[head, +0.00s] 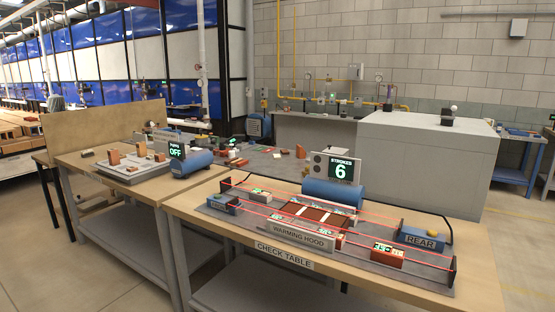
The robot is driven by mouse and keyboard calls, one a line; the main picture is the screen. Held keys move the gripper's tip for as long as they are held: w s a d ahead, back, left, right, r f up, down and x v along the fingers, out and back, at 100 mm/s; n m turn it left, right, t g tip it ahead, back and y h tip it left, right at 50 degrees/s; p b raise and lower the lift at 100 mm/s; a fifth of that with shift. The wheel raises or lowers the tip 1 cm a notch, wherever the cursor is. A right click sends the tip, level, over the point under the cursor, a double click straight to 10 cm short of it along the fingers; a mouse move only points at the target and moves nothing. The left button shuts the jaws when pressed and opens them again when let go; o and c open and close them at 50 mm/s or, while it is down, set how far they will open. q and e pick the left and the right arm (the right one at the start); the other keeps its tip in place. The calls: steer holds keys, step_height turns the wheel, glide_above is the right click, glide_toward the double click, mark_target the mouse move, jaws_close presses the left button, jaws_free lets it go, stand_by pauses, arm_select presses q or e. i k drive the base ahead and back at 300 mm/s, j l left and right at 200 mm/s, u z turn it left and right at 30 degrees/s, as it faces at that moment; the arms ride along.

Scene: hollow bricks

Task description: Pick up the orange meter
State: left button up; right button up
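An orange box with a pale, small-lettered face (388,254), which looks like the orange meter, sits on the dark grey board (345,262) at the front right of the check table. It stands upright near the board's front edge, close to a thin red line. Smaller orange-red pieces with pale tops (260,195) sit further left on the same board; I cannot tell whether any is also a meter. Neither of my grippers shows in the head view.
A blue box marked REAR (424,238) stands behind the orange box. A grey WARMING HOOD block (300,235) is to its left. A blue cylinder (333,193) and a STROKES 6 display (341,168) stand behind. Red lines cross above the board. A second table (85,160) stands left.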

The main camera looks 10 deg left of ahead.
mark_target(301, 154)
steer(key=i+l+z, duration=0.1)
steer(key=l+z, duration=0.25)
steer(key=i+l+z, duration=0.15)
steer(key=l+z, duration=0.2)
steer(key=l, duration=0.15)
steer(key=i+l+z, duration=0.15)
steer(key=l+z, duration=0.15)
steer(key=i+l+z, duration=0.2)
steer(key=l+z, duration=0.15)
steer(key=i+l+z, duration=0.7)
steer(key=i+z, duration=0.15)
steer(key=i+u, duration=0.45)
steer(key=i, duration=0.15)
steer(key=i+l+u, duration=0.25)
steer(key=i+u, duration=0.2)
steer(key=i, duration=0.15)
steer(key=i+u, duration=0.5)
steer(key=i, duration=2.4)
steer(key=i+l+u, duration=0.1)
steer(key=i, duration=0.7)
steer(key=i+l, duration=0.1)
steer(key=i, duration=0.7)
steer(key=i+j+u, duration=0.15)
steer(key=i+u, duration=1)
steer(key=i+l+u, duration=0.15)
steer(key=i+u, duration=0.25)
steer(key=k, duration=0.1)
